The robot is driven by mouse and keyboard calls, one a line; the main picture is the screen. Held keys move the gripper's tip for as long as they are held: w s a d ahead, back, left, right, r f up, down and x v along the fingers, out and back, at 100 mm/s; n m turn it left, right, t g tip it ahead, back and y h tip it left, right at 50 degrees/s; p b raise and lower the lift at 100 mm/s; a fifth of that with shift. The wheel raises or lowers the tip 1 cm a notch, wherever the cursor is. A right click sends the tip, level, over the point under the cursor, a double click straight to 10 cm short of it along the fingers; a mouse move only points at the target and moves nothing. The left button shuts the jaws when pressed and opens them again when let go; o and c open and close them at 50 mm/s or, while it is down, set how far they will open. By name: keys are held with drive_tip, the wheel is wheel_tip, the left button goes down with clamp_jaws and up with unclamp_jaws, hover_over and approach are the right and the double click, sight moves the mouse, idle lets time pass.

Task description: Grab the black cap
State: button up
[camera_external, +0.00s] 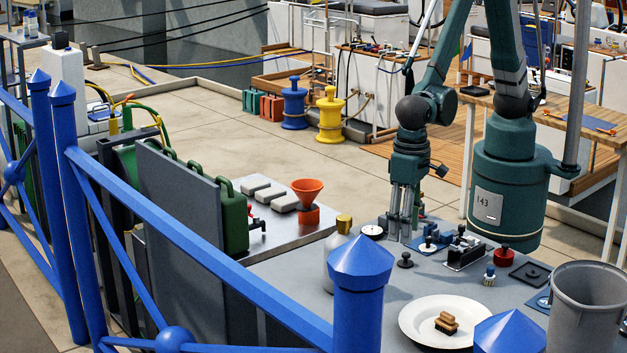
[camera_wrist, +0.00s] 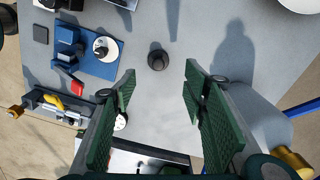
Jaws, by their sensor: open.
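A small black knobbed piece, which looks like the black cap (camera_external: 405,261), stands upright on the grey table (camera_external: 375,283). In the wrist view the black cap (camera_wrist: 158,58) shows from above, just beyond the fingertips and between their lines. My gripper (camera_external: 403,238) points down above the table, behind the cap in the external view. In the wrist view my gripper (camera_wrist: 160,70) has its two green fingers wide apart, with nothing between them. The cap is apart from both fingers.
A blue mat (camera_wrist: 101,68) with small parts lies left of the cap in the wrist view. A gold-topped bottle (camera_external: 343,224), a white plate (camera_external: 413,317) with a brush, and a grey bucket (camera_external: 585,310) stand around. Bare table surrounds the cap.

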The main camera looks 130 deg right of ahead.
sight(406, 253)
drive_tip(key=shift+a+f, duration=0.1)
drive_tip(key=shift+f, duration=0.05)
drive_tip(key=shift+f, duration=1.25)
drive_tip(key=shift+s+f, duration=0.2)
drive_tip(key=shift+f, duration=2.4)
drive_tip(key=shift+c, duration=0.4)
drive_tip(key=c, duration=1.1)
